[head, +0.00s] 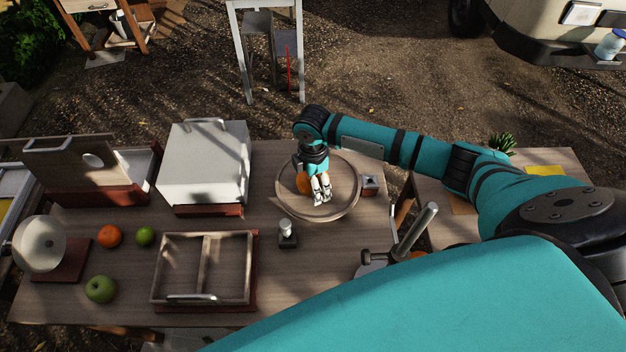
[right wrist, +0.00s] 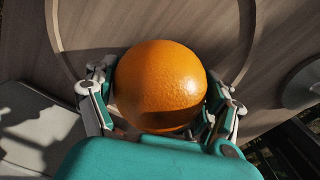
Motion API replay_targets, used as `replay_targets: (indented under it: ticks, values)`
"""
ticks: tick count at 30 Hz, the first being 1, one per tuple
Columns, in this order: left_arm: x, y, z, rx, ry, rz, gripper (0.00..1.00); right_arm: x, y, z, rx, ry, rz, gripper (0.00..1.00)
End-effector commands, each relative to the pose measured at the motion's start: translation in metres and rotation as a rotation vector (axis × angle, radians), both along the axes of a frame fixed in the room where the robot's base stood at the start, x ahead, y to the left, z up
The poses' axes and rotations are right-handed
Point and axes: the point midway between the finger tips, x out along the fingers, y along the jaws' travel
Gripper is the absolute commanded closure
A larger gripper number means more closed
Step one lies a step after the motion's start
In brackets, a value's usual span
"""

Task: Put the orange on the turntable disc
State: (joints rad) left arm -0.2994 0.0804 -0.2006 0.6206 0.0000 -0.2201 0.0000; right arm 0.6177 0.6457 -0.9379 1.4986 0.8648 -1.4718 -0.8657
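The turntable disc (head: 342,180) is a round wooden plate at the back right of the table. An orange (head: 303,183) is over its middle, partly hidden by my right gripper (head: 320,195). In the right wrist view the orange (right wrist: 160,85) sits between the two fingers of the right gripper (right wrist: 160,98), which close on it from both sides. The disc's curved edge shows behind it. I cannot tell whether the orange touches the disc. My left gripper is not in view.
Another orange (head: 109,237), a lime (head: 145,236) and a green apple (head: 101,290) lie at the left. A divided wooden tray (head: 255,268), a white box (head: 205,165), a small knobbed block (head: 287,236) and a metal lever (head: 415,230) stand around the table.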

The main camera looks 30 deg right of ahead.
Motion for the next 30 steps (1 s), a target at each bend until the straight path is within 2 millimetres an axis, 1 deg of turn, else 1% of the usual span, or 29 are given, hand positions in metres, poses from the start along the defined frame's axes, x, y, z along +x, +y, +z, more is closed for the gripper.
replay_targets:
  ticks: [1,3,10,14,17,24,27,30]
  values:
    - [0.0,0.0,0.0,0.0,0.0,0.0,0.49,0.0,0.0,0.0,0.0,0.0,0.0,0.07]
    - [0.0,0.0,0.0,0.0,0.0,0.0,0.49,0.0,0.0,0.0,0.0,0.0,0.0,0.0]
    - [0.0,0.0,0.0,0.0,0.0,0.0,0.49,0.0,0.0,0.001,0.0,0.0,0.0,0.0]
    - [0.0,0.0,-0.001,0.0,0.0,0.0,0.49,0.001,-0.001,0.008,0.0,-0.002,0.0,0.0]
    - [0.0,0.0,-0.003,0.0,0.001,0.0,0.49,0.002,-0.001,0.023,0.0,-0.005,0.0,0.0]
    - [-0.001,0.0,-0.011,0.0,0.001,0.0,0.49,0.002,0.0,0.075,0.001,-0.006,0.0,0.0]
    - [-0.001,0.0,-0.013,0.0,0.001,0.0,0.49,0.001,0.0,0.094,0.0,-0.004,0.0,0.0]
    - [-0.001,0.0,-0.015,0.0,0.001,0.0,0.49,0.001,0.0,0.108,0.001,-0.002,-0.001,0.0]
